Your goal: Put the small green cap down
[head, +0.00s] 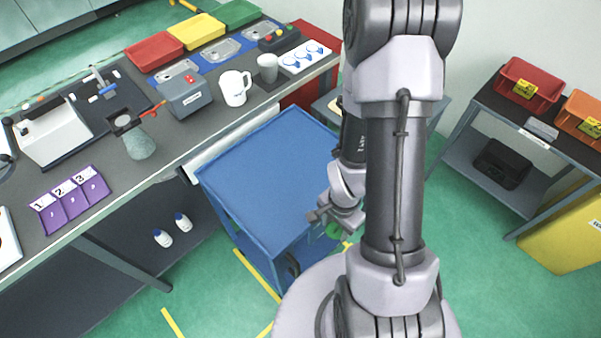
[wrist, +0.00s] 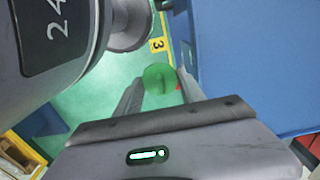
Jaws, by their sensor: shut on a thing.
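My gripper (wrist: 160,84) is shut on the small green cap (wrist: 158,78), a round green disc between the fingertips in the wrist view. In the head view my gripper (head: 330,214) is low, by the right side of the blue trolley (head: 265,165), and a bit of the green cap (head: 334,231) shows just under it. In the wrist view, green floor lies behind the cap, and the blue trolley top (wrist: 250,60) is to the right. The cap is held clear of any surface that I can see.
The trolley top is bare. The long workbench (head: 120,200) at left holds a white mug (head: 235,88), a grey cup (head: 267,68), a grey box (head: 188,98) and purple numbered cards (head: 70,200). A shelf rack (head: 520,125) with red and orange bins stands at right.

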